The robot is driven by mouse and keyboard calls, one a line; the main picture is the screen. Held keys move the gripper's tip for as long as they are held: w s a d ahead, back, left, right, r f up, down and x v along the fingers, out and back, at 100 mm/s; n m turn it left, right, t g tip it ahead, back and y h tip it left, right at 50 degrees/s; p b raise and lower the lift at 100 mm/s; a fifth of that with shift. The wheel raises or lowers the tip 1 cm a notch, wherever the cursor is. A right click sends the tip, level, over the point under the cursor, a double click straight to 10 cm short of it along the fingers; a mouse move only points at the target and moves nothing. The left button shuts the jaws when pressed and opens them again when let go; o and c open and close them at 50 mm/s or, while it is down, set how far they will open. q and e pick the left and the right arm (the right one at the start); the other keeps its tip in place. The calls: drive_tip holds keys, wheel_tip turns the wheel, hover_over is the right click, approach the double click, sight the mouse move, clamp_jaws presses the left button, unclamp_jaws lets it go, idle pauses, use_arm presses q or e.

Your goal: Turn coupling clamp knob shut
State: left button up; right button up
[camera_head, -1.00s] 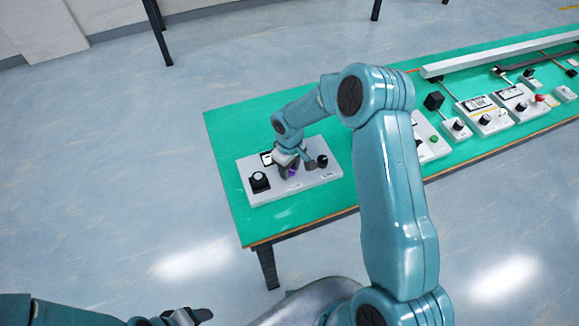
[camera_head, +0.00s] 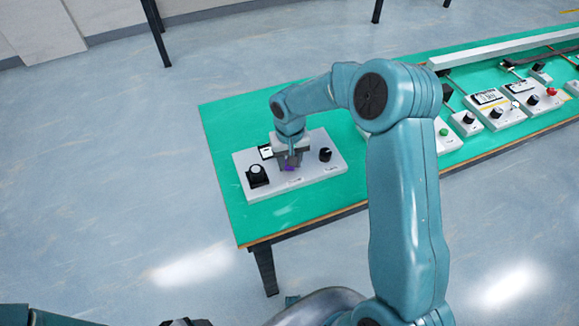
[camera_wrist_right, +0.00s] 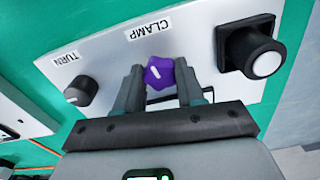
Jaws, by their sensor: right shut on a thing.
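The purple clamp knob (camera_wrist_right: 159,73) sits on a white panel (camera_head: 318,174) at the left end of the green table. The word CLAMP is printed beside it in the right wrist view. My right gripper (camera_wrist_right: 158,88) points down at the panel and is shut on the purple knob, with a finger on each side of it. In the head view my right gripper (camera_head: 290,164) hides much of the knob (camera_head: 290,168). My left arm shows only as dark parts at the bottom left edge of the head view, and its fingertips are not visible.
On the same panel are a black knob marked TURN (camera_wrist_right: 80,91) and a black square-based button with a white top (camera_wrist_right: 251,52). The green table (camera_head: 222,122) holds more control boxes (camera_head: 495,113) and a long white rail (camera_head: 500,47) to the right.

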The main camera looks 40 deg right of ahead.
drive_tip(key=m+b, duration=0.4)
drive_tip(key=m, duration=0.1)
drive_tip(key=shift+w+f+m, duration=0.1)
drive_tip(key=shift+m, duration=0.2)
drive_tip(key=m+b, duration=0.1)
drive_tip(key=m, duration=0.2)
drive_tip(key=shift+b, duration=0.4)
drive_tip(key=shift+m+b, duration=0.45)
drive_tip(key=shift+m, duration=0.85)
drive_tip(key=shift+r, duration=0.2)
drive_tip(key=o, duration=1)
drive_tip(key=shift+o, duration=0.2)
wheel_tip(320, 180, up, 16)
drive_tip(key=p, duration=0.2)
drive_tip(key=shift+r, duration=0.15)
